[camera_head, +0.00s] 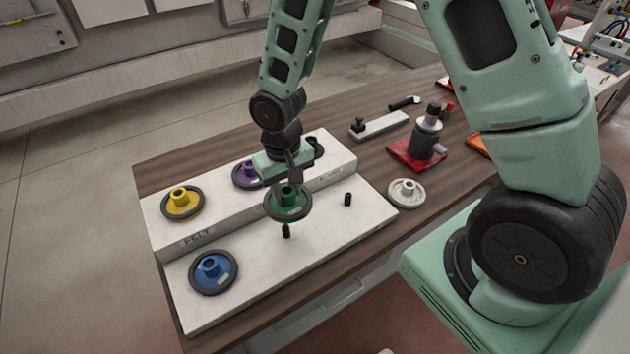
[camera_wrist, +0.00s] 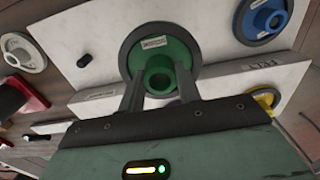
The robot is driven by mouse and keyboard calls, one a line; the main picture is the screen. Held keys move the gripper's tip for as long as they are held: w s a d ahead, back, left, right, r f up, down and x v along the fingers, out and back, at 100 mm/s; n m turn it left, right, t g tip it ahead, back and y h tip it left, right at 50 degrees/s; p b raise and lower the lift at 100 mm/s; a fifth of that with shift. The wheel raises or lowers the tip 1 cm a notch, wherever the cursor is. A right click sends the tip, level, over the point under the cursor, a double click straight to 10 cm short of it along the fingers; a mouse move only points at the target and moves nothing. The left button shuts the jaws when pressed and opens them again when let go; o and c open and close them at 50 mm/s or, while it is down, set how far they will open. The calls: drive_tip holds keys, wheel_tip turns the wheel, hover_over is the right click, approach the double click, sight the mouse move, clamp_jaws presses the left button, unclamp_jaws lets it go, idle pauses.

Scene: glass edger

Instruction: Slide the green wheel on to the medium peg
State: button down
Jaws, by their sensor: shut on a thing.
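The green wheel (camera_head: 288,202) has a dark rim and a raised green hub. My gripper (camera_head: 292,182) is shut on its hub and holds it above the front step of the white stepped board (camera_head: 345,222). In the wrist view the green wheel (camera_wrist: 160,62) sits between the fingers of my gripper (camera_wrist: 158,88). A short black peg (camera_head: 286,231) stands bare on the front step, just below the wheel in the head view. Another bare black peg (camera_head: 348,199) stands to its right. I cannot tell which peg is the medium one.
A blue wheel (camera_head: 213,271) sits on the front step at left. A yellow wheel (camera_head: 182,202) and a purple wheel (camera_head: 246,175) sit on the back step. A white wheel (camera_head: 406,193) lies on the wooden table right of the board. A grey device on a red base (camera_head: 424,141) stands behind.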

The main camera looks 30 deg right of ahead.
drive_tip(key=shift+s+a, duration=0.15)
drive_tip(key=shift+a, duration=0.65)
drive_tip(key=b, duration=0.5)
hover_over(285, 227)
drive_tip(key=shift+f, duration=3)
drive_tip(key=shift+f+b, duration=2)
drive_tip(key=shift+f, duration=0.4)
drive_tip(key=c, duration=0.9)
unclamp_jaws()
wheel_tip(285, 227, up, 17)
drive_tip(key=shift+r+b, duration=0.2)
drive_tip(key=shift+b, duration=0.85)
